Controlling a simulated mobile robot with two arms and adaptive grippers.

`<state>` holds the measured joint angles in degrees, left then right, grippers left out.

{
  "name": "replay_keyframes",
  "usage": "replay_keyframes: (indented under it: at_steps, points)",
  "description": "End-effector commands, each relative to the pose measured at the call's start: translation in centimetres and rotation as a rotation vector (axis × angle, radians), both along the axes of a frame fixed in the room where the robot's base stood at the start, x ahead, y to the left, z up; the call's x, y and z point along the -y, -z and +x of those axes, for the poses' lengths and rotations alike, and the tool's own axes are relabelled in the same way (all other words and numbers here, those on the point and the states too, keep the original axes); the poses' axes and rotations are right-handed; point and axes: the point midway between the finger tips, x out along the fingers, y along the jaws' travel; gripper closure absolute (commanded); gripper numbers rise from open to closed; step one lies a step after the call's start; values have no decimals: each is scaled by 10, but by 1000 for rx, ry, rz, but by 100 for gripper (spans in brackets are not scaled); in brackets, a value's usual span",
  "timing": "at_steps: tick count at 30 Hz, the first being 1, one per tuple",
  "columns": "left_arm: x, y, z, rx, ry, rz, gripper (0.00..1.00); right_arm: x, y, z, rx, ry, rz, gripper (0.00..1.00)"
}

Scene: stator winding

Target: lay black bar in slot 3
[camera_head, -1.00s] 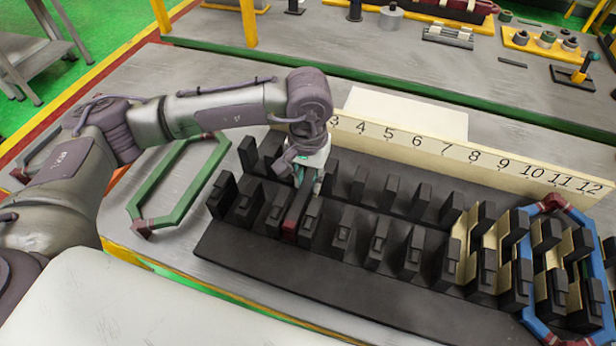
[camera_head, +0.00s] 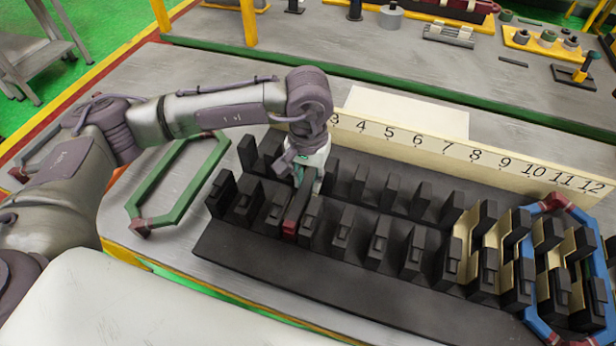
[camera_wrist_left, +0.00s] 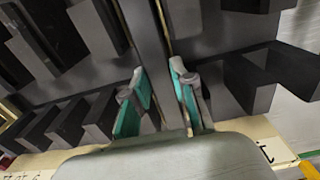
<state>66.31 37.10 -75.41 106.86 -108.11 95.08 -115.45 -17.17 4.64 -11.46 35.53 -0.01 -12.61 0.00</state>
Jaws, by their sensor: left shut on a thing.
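A long black bar with a dark red end (camera_head: 291,226) lies lengthwise between rows of black teeth on the left part of the stator block (camera_head: 330,290). My left gripper (camera_head: 308,178) is over the far part of the bar, below the number 3 on the number strip (camera_head: 440,150). In the left wrist view, the teal fingers of the gripper (camera_wrist_left: 160,95) are shut on the bar (camera_wrist_left: 150,40), which runs away between the teeth. I cannot tell if the bar rests on the slot bottom. My right gripper is not in view.
A green hexagonal coil (camera_head: 178,185) lies on the bench left of the block. Blue coils (camera_head: 535,230) and cream liners (camera_head: 465,235) fill slots at the right end. Black teeth stand close on both sides of the gripper. A rear bench (camera_head: 450,70) holds parts.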

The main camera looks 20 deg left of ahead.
Motion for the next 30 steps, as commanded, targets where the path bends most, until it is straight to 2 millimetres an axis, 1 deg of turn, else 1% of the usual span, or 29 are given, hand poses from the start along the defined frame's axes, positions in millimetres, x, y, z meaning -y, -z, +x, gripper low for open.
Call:
replay_keyframes:
  at_steps: [18, 27, 28, 30]
  points:
    - [0, 5, 0, 1, 0, 0, 100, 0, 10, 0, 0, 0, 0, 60]
    - [0, 5, 0, 1, 0, 0, 100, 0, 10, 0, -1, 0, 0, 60]
    - [0, 5, 0, 1, 0, 0, 70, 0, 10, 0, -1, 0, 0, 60]
    - [0, 5, 0, 0, 0, 0, 58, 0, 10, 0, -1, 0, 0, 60]
